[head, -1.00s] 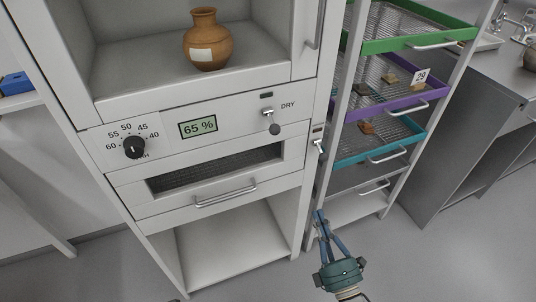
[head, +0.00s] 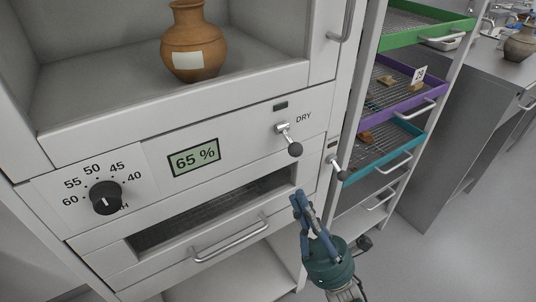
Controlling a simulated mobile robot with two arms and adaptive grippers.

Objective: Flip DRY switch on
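The DRY switch (head: 288,138) is a small metal lever with a dark ball knob on the white cabinet's front panel, beside the "DRY" label. Its lever points down, and the small indicator (head: 281,106) above it looks dark. My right gripper (head: 298,201) is below the switch, in front of the drawer's right end, apart from the knob. Its blue fingers point up and lie close together; the gap between them is hard to judge, and nothing shows in them. My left gripper is out of view.
A dial (head: 106,198) and a display (head: 194,158) reading 65 % are on the panel. A clay jar (head: 193,42) stands inside. The drawer handle (head: 230,238) sticks out. A tray rack (head: 440,106) stands right.

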